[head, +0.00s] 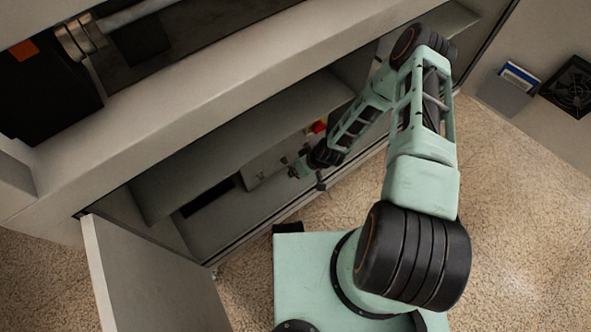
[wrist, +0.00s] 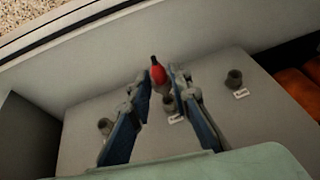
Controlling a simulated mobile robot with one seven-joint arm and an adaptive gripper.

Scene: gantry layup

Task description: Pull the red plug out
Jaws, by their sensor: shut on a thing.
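The red plug (wrist: 158,75), with a dark tip, is between the fingertips of my gripper (wrist: 160,80) in the wrist view. My gripper is shut on it, with one finger on each side. A grey round socket (wrist: 168,103) with a small white label shows between the fingers, just below the plug in the picture. I cannot tell whether the plug is seated in a socket or clear of it. In the head view my gripper (head: 296,171) is inside the open cabinet bay, close to the panel. The plug cannot be made out there.
More grey sockets sit on the panel, at right (wrist: 234,79) and left (wrist: 105,126). Orange parts (wrist: 298,92) lie at the far right. The open cabinet door (head: 150,275) stands at lower left.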

